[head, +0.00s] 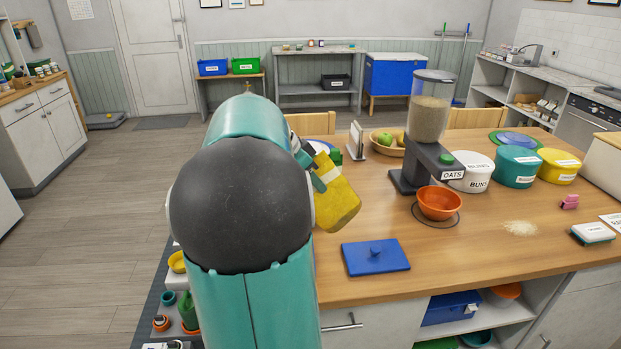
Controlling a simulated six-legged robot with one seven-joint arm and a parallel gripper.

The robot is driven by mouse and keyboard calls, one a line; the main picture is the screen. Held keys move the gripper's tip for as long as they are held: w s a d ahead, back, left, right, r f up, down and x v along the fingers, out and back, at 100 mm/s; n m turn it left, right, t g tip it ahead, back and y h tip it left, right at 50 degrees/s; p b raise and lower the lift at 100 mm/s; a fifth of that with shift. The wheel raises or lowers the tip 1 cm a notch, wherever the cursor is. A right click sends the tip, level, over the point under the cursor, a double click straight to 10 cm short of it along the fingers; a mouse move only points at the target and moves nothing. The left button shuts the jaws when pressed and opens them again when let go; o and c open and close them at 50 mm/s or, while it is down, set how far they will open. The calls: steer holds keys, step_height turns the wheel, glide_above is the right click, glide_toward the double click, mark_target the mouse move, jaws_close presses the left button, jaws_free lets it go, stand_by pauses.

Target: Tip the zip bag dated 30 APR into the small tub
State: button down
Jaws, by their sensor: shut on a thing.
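The bag's wider end leans down to the right. No date can be read on the bag from here. I cannot pick out the small tub for sure; my arm hides the table's left end.
An oats dispenser (431,110) stands behind an orange bowl (439,203). White (468,178), teal (515,167) and yellow (558,166) labelled tubs stand to the right. A fruit bowl (386,149) is at the back. Spilled oats (520,228) lie at right.

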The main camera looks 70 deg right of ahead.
steer(key=shift+w+a+f+g+h, duration=0.1)
steer(key=shift+w+f+g+h, duration=0.1)
steer(key=shift+f+g+h, duration=1)
steer(key=shift+w+a+f+g+h, duration=0.1)
steer(key=shift+w+f+g+h, duration=0.1)
steer(key=shift+f+g+h, duration=1)
steer(key=shift+w+a+g+h, duration=0.25)
steer(key=shift+a+g+h, duration=0.05)
steer(key=shift+g+h, duration=0.35)
steer(key=shift+w+a+r+m+g+h, duration=0.15)
steer(key=shift+w+a+r+g+h, duration=0.15)
steer(key=shift+g+h, duration=0.25)
steer(key=shift+w+a+r+m+g+h, duration=0.1)
steer(key=shift+w+a+r+g+h, duration=0.15)
steer(key=shift+r+g+h, duration=0.25)
steer(key=shift+w+a+r+m+g+h, duration=0.15)
steer(key=shift+w+a+r+g+h, duration=0.1)
steer(key=shift+g+h, duration=0.3)
steer(key=shift+w+a+r+g+h, duration=0.3)
steer(key=shift+a+g+h, duration=0.15)
steer(key=shift+g+h, duration=0.25)
